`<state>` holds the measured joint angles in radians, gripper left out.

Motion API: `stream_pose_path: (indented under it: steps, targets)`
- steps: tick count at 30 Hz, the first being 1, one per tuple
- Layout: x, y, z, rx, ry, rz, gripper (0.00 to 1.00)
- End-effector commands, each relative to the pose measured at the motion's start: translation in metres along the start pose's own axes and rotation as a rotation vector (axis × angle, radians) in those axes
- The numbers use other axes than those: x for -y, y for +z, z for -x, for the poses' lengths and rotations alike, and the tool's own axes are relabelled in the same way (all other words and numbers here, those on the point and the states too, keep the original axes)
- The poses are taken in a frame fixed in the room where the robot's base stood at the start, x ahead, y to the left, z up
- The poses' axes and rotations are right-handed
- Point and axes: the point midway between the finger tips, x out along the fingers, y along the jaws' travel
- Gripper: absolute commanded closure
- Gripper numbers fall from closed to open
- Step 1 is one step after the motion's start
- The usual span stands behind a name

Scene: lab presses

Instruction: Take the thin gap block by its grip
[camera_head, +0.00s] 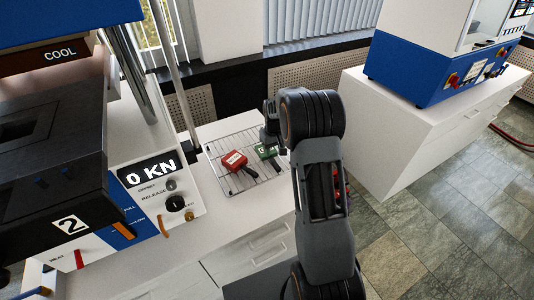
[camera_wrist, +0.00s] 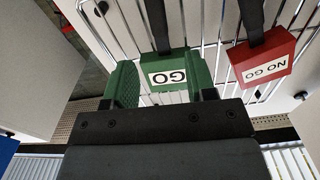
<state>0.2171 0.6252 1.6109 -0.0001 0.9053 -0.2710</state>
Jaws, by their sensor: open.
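Two gap blocks lie on a wire rack. The green block (camera_head: 266,151) is marked GO, and the red block (camera_head: 234,160) is marked NO GO. Each has a dark strap-like grip; I cannot tell which block is the thinner. My gripper (camera_head: 270,136) is just above the green block at the rack's far side. In the wrist view the green block (camera_wrist: 177,66) shows between my two open green-padded fingers, its dark grip (camera_wrist: 156,24) pointing away from my palm. The red block (camera_wrist: 263,59) lies to the right, outside the fingers. Whether a finger touches the green block is unclear.
The wire rack (camera_head: 238,181) lies on a white bench. A press with a 0 KN display (camera_head: 151,171) stands at left, with a metal post beside the rack. A blue and white machine (camera_head: 425,70) stands on a white cabinet at right.

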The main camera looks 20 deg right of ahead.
Motion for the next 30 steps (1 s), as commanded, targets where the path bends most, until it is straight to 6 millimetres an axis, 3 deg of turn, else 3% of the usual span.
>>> stream_pose_path:
  steps: [6,18,26,30]
  targets:
    - [0.001,0.001,-0.011,0.002,-0.001,0.0,0.49]
    - [0.001,0.001,-0.056,0.002,-0.001,0.0,0.49]
    - [0.001,0.001,-0.059,0.0,0.0,0.0,0.49]
    - [0.001,0.001,-0.059,0.0,0.0,0.0,0.6]
